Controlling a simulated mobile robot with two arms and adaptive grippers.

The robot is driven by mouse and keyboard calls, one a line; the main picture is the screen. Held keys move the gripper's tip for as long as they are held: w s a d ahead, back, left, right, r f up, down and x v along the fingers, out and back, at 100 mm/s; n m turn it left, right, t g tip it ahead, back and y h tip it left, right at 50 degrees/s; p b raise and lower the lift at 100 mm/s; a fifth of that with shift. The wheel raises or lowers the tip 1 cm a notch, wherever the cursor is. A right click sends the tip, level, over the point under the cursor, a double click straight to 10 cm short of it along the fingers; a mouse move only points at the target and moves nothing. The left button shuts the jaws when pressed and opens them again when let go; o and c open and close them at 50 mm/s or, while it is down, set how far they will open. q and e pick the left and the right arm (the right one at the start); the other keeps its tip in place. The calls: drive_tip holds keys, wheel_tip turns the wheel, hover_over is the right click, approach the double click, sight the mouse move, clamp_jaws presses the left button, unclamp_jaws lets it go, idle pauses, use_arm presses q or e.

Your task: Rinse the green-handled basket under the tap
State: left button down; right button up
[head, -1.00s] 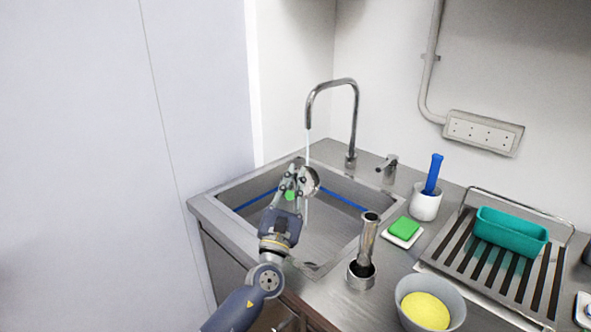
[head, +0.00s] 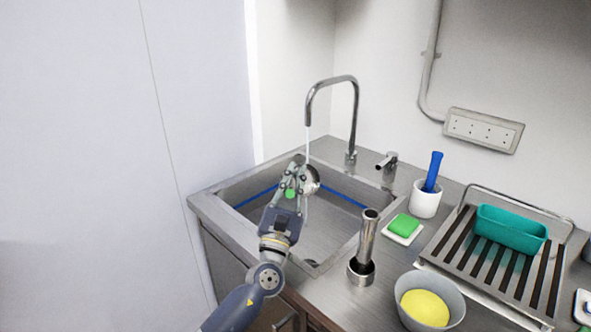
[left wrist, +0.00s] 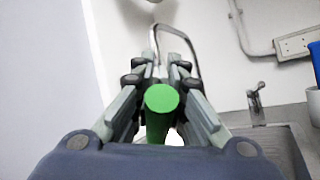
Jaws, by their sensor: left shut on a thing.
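My left gripper (head: 297,183) is over the sink (head: 330,236), shut on the green handle (head: 290,193) of the basket (head: 312,180). The basket's round metal part sticks out just beyond the fingers, under the tap (head: 354,115). A thin stream of water (head: 307,143) falls from the spout onto or right beside the basket. In the left wrist view the handle's green round end (left wrist: 162,99) sits between the fingers (left wrist: 160,80), and the basket itself is mostly hidden behind it. My right gripper is not in view.
A metal cylinder (head: 367,240) stands at the sink's right front edge. Right of the sink are a tap lever (head: 387,161), a green sponge (head: 404,224), a white cup with a blue-handled tool (head: 426,204), a grey bowl (head: 404,288) and a rack (head: 454,246) with a teal tub (head: 511,230).

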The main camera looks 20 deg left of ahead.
use_arm(q)
drive_tip(key=shift+r, duration=0.1)
drive_tip(key=s+d+r+p, duration=0.2)
drive_tip(key=s+r+p, duration=0.2)
drive_tip(key=p, duration=0.1)
drive_tip(key=shift+s+d, duration=0.15)
drive_tip(key=shift+d, duration=0.15)
idle(0.3)
idle(0.4)
